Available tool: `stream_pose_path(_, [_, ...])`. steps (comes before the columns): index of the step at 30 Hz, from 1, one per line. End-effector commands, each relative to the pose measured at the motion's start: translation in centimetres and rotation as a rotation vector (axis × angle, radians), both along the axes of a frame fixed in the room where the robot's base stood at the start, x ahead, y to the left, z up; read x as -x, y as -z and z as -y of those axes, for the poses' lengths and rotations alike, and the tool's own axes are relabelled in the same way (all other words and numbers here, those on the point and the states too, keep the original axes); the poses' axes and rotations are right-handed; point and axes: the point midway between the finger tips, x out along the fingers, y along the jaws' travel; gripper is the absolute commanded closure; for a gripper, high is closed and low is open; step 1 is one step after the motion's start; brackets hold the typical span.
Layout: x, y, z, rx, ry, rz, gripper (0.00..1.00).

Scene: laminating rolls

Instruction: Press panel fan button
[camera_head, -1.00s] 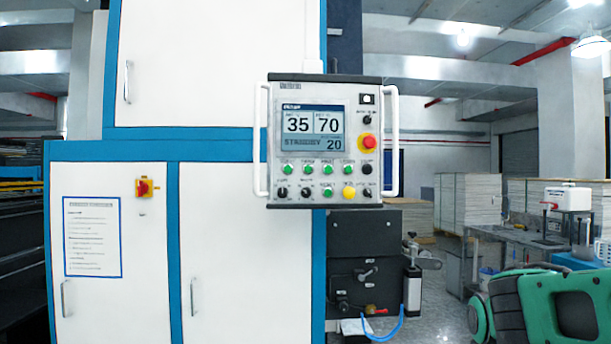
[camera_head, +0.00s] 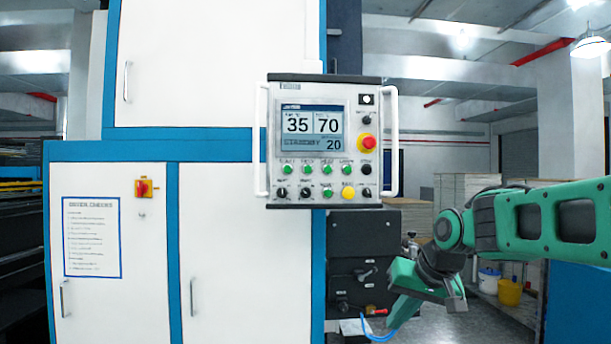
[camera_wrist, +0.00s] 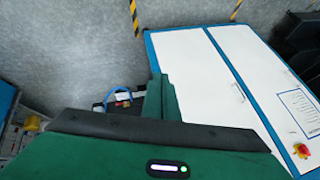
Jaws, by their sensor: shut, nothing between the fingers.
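The control panel (camera_head: 297,150) hangs on the white and blue machine, with a lit screen (camera_head: 312,128) reading 35, 70 and 20. Below the screen are two rows of buttons and knobs: several green buttons (camera_head: 327,169), a yellow button (camera_head: 348,193) and black ones. The small labels are too blurred to tell which is the fan button. My gripper (camera_head: 396,312) is shut and empty, below and right of the panel, tilted downward and apart from it. In the wrist view my green gripper (camera_wrist: 160,100) points at the machine's lower part; the panel is not visible there.
A red emergency stop (camera_head: 367,143) sits at the panel's right, and white handles (camera_head: 393,140) flank it. A black unit with a blue hose (camera_head: 375,335) is under the panel, close to my gripper. A red and yellow switch (camera_head: 143,187) is on the left door.

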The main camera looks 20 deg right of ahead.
Motion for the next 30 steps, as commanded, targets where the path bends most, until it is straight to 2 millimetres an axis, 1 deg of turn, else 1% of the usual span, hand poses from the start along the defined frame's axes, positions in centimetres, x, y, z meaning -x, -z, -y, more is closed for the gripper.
stream_pose_path(1, [-1.6, -1.5, -0.1, -0.006, -0.009, 0.044, 1.00])
stream_pose_path(5, [-5.4, -5.5, -0.9, -0.028, -0.036, 0.161, 1.00])
stream_pose_path(6, [-6.5, -6.7, -1.1, -0.037, -0.047, 0.197, 1.00])
stream_pose_path(11, [-10.5, -12.0, -2.5, -0.078, -0.092, 0.339, 1.00])
stream_pose_path(12, [-11.3, -13.5, -3.0, -0.090, -0.104, 0.374, 1.00])
stream_pose_path(14, [-12.6, -15.5, -3.7, -0.109, -0.125, 0.426, 1.00])
stream_pose_path(15, [-13.3, -17.0, -4.2, -0.123, -0.142, 0.460, 1.00])
stream_pose_path(17, [-14.4, -19.2, -5.0, -0.147, -0.167, 0.512, 1.00])
stream_pose_path(18, [-15.0, -20.6, -5.6, -0.163, -0.185, 0.545, 1.00])
stream_pose_path(21, [-16.2, -24.0, -7.1, -0.207, -0.231, 0.621, 1.00])
stream_pose_path(24, [-16.9, -27.0, -8.6, -0.248, -0.277, 0.684, 1.00])
stream_pose_path(27, [-17.2, -29.3, -9.8, -0.284, -0.314, 0.730, 1.00])
stream_pose_path(30, [-17.3, -30.7, -10.6, -0.310, -0.341, 0.759, 1.00])
